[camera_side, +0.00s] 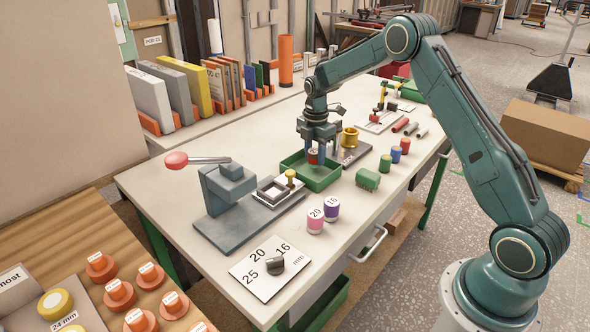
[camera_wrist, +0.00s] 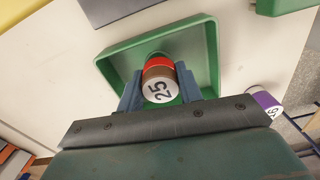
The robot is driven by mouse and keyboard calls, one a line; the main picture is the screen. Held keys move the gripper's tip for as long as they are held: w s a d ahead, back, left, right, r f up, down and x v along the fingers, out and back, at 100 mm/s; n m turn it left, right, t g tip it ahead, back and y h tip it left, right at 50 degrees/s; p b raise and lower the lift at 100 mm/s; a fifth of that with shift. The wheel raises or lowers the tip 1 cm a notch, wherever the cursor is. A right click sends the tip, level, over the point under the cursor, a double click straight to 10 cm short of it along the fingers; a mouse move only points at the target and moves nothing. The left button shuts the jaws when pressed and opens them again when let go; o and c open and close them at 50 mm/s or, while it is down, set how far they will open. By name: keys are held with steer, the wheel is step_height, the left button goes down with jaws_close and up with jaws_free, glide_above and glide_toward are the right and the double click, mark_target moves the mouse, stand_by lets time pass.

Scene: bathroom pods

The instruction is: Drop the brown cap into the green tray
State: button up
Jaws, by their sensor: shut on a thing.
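The brown cap (camera_wrist: 158,71) has a white end marked 25 and shows a red band in the wrist view. My gripper (camera_wrist: 161,84) is shut on it, with one blue-grey finger on each side. In the side view the cap (camera_side: 313,153) is between the fingers of my gripper (camera_side: 314,160), over the green tray (camera_side: 322,183). The square tray (camera_wrist: 118,62) surrounds the cap in the wrist view. I cannot tell whether the cap touches the tray floor, or whether the red band is part of it.
A lever press (camera_side: 228,188) stands left of the tray. Pink (camera_side: 315,221) and purple (camera_side: 331,208) caps stand in front. A green block (camera_side: 368,179) and several coloured cylinders are to the right.

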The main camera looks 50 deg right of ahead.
steer(key=o, duration=1.1)
steer(key=shift+r, duration=0.15)
step_height(320, 180, up, 14)
steer(key=shift+w+f, duration=0.1)
steer(key=shift+f, duration=0.1)
stand_by(0.4)
